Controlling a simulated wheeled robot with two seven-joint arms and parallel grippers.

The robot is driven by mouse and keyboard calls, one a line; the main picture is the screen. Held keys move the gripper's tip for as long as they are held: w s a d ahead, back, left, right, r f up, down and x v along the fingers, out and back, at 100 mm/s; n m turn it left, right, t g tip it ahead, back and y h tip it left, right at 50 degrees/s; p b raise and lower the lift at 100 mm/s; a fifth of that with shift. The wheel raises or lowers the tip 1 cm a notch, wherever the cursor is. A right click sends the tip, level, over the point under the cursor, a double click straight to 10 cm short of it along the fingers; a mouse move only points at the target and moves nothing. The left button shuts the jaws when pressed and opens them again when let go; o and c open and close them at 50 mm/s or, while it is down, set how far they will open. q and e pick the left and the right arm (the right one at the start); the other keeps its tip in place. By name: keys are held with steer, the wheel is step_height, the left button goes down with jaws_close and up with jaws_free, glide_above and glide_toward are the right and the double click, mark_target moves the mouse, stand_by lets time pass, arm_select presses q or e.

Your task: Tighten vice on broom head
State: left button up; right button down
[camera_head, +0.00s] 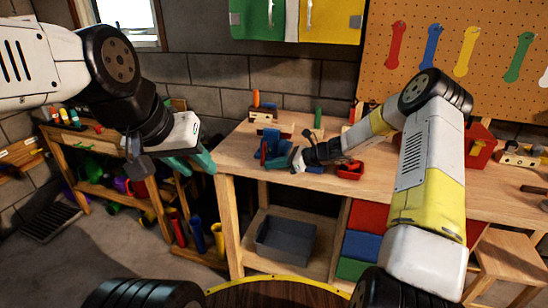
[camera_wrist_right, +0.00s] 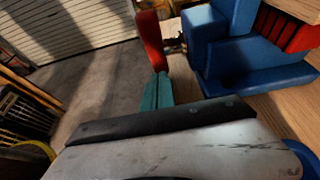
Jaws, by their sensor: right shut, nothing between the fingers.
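The blue vice (camera_head: 272,143) stands at the front edge of the wooden workbench. In the right wrist view the vice (camera_wrist_right: 235,55) fills the upper right, with a red handle (camera_wrist_right: 148,38) on its left side. A brown piece with red bristle-like ridges (camera_wrist_right: 287,28), seemingly the broom head, sits at the vice's upper right; its far side is out of frame. My right gripper (camera_wrist_right: 158,80) is shut and empty, its teal fingertips close against the handle's lower end; contact is unclear. My left gripper (camera_head: 192,162) is open and empty, left of the workbench.
A red tray (camera_head: 350,170) lies on the workbench (camera_head: 235,150) right of the vice, under my right arm. A grey bin (camera_head: 285,240) and coloured drawers (camera_head: 362,245) are below. A lower shelf unit (camera_head: 100,185) stands at the left.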

steer(key=shift+w+a+f, duration=0.1)
steer(key=shift+a+f, duration=0.15)
stand_by(0.3)
stand_by(0.4)
